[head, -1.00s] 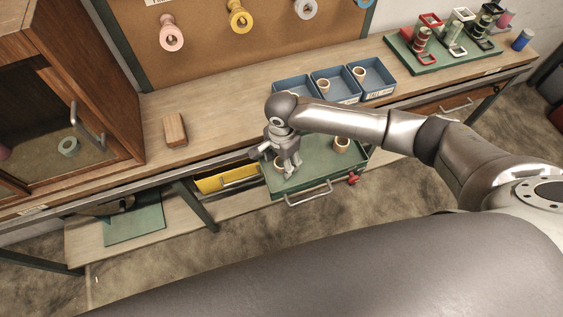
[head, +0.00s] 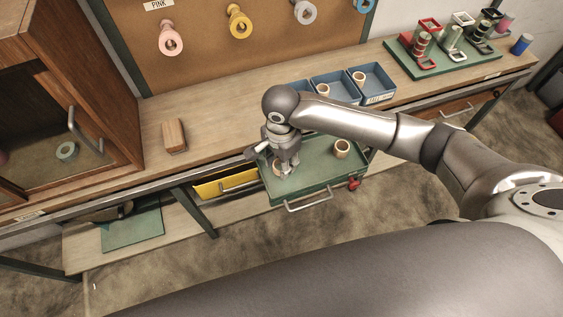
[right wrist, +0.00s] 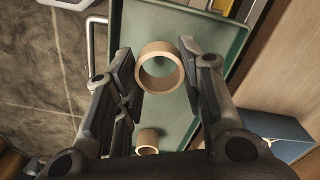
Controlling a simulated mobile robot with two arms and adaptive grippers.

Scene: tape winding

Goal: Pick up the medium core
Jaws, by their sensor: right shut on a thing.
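My right gripper (head: 283,172) reaches down into the open green drawer tray (head: 312,178). Its two fingers are shut on a tan ring-shaped core (right wrist: 161,68), with one finger on each side in the right wrist view. In the head view the fingers partly hide this core (head: 277,166). A second tan core (head: 342,148) stands in the tray to the right; it also shows in the right wrist view (right wrist: 147,142), where it looks smaller. I cannot tell whether the held core touches the tray floor. My left gripper is not in view.
Blue bins (head: 377,97) stand on the bench behind the drawer, with tan cores in two of them. A yellow drawer (head: 222,187) is partly open to the left. A wooden block (head: 174,136) and a wooden cabinet (head: 105,75) stand further left.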

